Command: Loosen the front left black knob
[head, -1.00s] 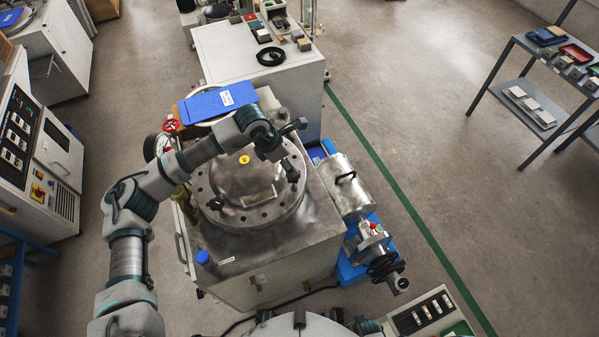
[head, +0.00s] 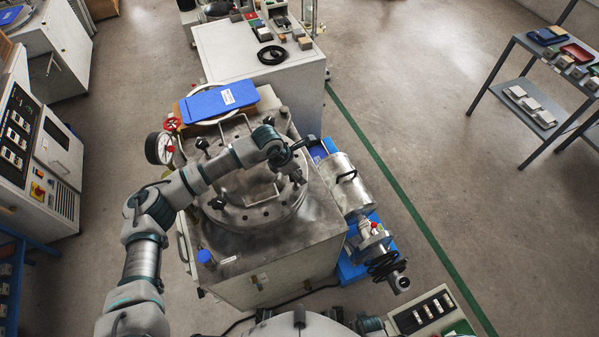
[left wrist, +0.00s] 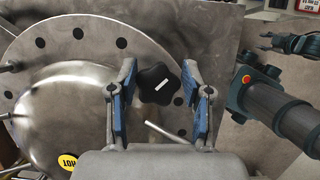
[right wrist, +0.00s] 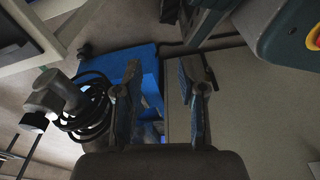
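The round metal lid (head: 262,212) on the steel chamber carries black knobs around its rim. The front left black knob (head: 215,203) stands clear of my grippers in the head view. My left gripper (head: 296,165) is over the lid's right side. In the left wrist view my left gripper (left wrist: 163,102) is open, with a black star knob (left wrist: 157,83) between its fingers and visible gaps on both sides. That knob appears to be on the lid's right side. My right gripper (right wrist: 160,85) is open and empty in its wrist view; I cannot make it out in the head view.
A blue folder (head: 218,101) lies behind the lid. A pressure gauge (head: 159,148) and red valve wheel (head: 172,124) stand at the back left. A blue cap (head: 204,257) is on the chamber's front left. A metal cylinder (head: 343,180) stands at the right.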

